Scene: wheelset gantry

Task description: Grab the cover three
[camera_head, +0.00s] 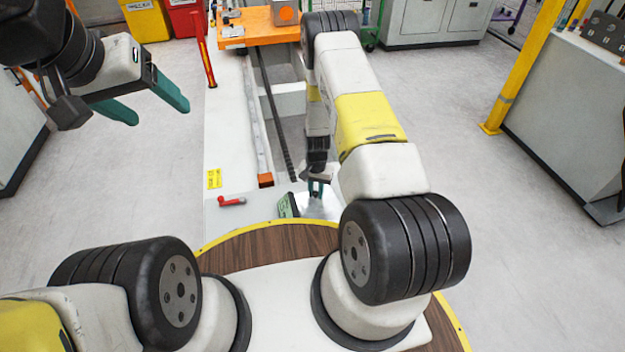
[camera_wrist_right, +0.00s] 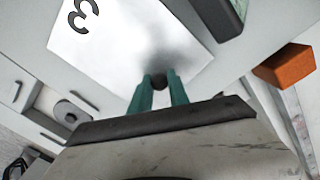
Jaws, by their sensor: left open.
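Cover three is a white plate with a black "3" and a dark round knob; it fills the upper middle of the right wrist view (camera_wrist_right: 110,50). In the head view only part of the white cover (camera_head: 326,208) shows, below my right gripper (camera_head: 317,190). In the right wrist view my right gripper's teal fingers (camera_wrist_right: 160,85) are close together on either side of the knob and look shut on it. My left gripper (camera_head: 160,105) is open and empty, raised at the upper left, far from the cover.
A green-faced device (camera_head: 288,205) lies beside the cover. A red handle (camera_head: 231,201) and an orange block (camera_head: 265,180) are nearby on the white gantry top. An orange platform (camera_head: 258,27) stands at the far end. Grey cabinets (camera_head: 560,100) and a yellow post (camera_head: 520,70) stand right.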

